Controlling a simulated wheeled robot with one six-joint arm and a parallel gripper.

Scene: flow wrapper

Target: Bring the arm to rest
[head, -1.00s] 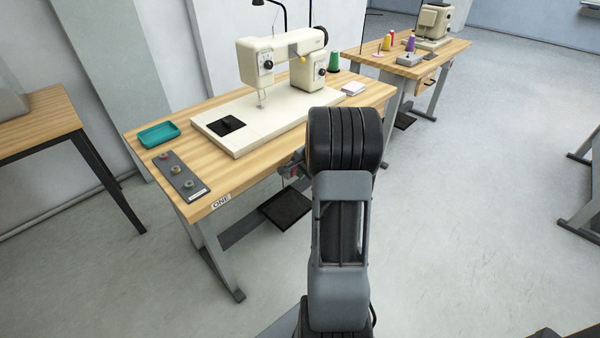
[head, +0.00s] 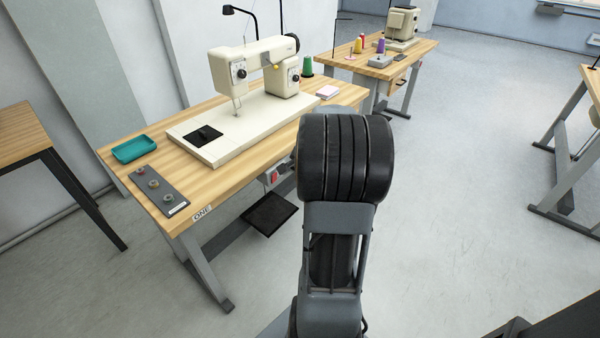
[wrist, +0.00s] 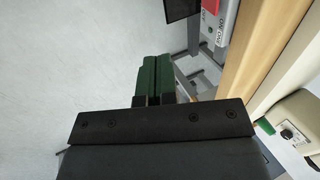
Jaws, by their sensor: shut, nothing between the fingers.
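My arm stands folded in the lower middle of the head view, its dark ribbed joint covering part of the floor and the table's right end. My gripper (wrist: 152,62) shows in the wrist view, its two green fingers together and empty. It is beside the edge of the wooden table (wrist: 262,55), with bare floor under the fingertips. The gripper is hidden behind the arm in the head view.
The table marked ONE (head: 190,160) carries a cream sewing machine (head: 250,70), a teal tray (head: 134,149) and a grey button panel (head: 158,190). A red switch (head: 274,176) is under it. A second sewing table (head: 415,52) stands behind. Floor (head: 460,190) is clear at right.

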